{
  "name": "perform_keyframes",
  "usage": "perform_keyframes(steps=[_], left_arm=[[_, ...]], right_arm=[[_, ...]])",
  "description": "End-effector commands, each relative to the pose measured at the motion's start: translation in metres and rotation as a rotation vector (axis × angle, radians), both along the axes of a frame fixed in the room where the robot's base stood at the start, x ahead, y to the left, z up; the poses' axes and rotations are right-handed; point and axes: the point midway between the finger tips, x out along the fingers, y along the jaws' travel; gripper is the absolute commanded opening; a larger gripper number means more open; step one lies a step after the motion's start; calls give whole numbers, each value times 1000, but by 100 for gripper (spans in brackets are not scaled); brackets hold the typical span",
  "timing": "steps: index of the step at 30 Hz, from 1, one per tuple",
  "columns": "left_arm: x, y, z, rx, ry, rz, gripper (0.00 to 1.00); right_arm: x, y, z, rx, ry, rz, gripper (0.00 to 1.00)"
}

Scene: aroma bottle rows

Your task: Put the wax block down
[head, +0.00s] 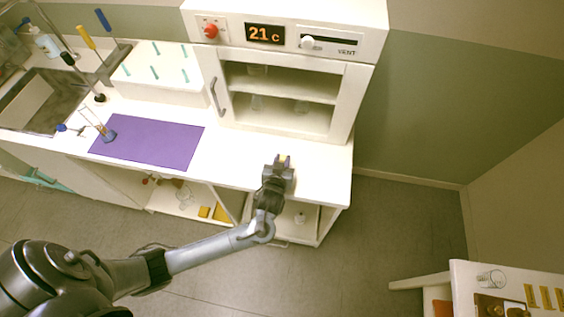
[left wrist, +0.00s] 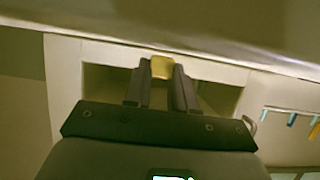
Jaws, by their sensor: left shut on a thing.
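My left gripper (head: 283,162) is over the right part of the white counter (head: 323,168), in front of the glass-fronted cabinet. It is shut on a small yellow wax block, seen between the fingertips in the left wrist view (left wrist: 162,67). In the head view only a bit of the block (head: 283,158) shows at the fingertips. I cannot tell whether the block touches the counter. My right gripper is in neither view.
The cabinet (head: 290,132) with a 21 C display stands at the back of the counter. A purple mat (head: 160,146) lies to the left, with glassware at its left edge. The counter right of the gripper is clear. A lower shelf (head: 185,203) holds small items.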

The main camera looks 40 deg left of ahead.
Motion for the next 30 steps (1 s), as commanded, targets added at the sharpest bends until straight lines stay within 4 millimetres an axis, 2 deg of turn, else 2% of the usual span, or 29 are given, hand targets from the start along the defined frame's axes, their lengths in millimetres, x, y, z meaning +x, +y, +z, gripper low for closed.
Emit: perform_keyframes(steps=[15, 16, 20, 21, 30], left_arm=[[0, 0, -10, 0, 0, 0, 0], [0, 0, -10, 0, -1, 0, 28], [0, 0, -9, 0, -1, 0, 48], [0, 0, -9, 0, -1, 0, 50], [0, 0, -7, 0, -1, 0, 50]], right_arm=[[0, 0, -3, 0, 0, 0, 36], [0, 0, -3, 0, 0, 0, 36], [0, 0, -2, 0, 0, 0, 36], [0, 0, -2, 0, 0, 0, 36], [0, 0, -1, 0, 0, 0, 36]])
